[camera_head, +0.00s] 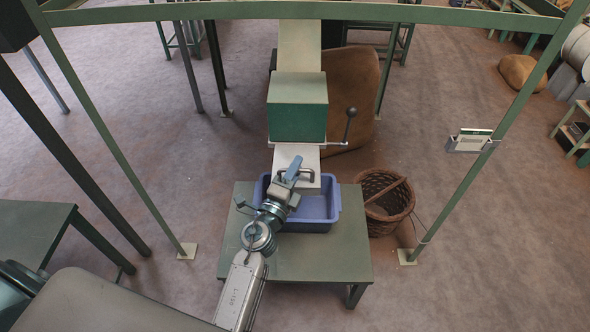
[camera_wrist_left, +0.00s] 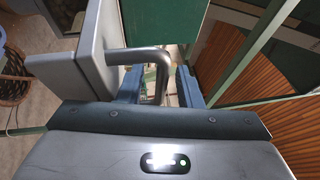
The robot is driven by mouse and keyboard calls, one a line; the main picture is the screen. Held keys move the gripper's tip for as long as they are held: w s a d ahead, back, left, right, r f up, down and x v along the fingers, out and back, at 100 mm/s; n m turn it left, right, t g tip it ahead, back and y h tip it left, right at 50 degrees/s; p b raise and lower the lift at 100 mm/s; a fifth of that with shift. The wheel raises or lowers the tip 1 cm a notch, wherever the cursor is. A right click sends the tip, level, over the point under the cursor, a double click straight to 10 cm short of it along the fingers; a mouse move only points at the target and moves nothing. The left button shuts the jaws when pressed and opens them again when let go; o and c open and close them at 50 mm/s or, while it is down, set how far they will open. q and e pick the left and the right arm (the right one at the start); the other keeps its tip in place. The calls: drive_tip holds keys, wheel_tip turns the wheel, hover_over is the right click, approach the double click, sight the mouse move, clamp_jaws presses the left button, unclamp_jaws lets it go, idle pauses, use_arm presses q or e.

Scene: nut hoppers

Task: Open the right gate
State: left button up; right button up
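A pale gate plate (camera_head: 285,153) with a dark bent handle (camera_head: 309,174) sits below a green hopper box (camera_head: 297,106). My left gripper (camera_head: 293,170) is at the handle, above the blue bin. In the left wrist view the plate (camera_wrist_left: 88,60) is at the left, and the grey handle (camera_wrist_left: 160,62) bends down between the two blue fingers of my left gripper (camera_wrist_left: 160,88). The fingers stand apart, with gaps beside the bar, so they look open around it. I cannot tell whether either finger touches it. My right gripper is not in view.
A blue bin (camera_head: 325,210) stands on a green table (camera_head: 345,262) below the gate. A lever with a dark knob (camera_head: 351,113) sticks out right of the hopper. A wicker basket (camera_head: 395,212) stands right of the table. Green frame posts (camera_head: 470,167) flank the area.

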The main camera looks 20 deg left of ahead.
use_arm(q)
drive_tip(key=shift+s, duration=0.1)
drive_tip(key=shift+s+f, duration=0.2)
drive_tip(key=shift+s, duration=0.15)
drive_tip(key=b+v, duration=0.3)
drive_tip(key=v, duration=0.7)
drive_tip(key=shift+b, duration=0.3)
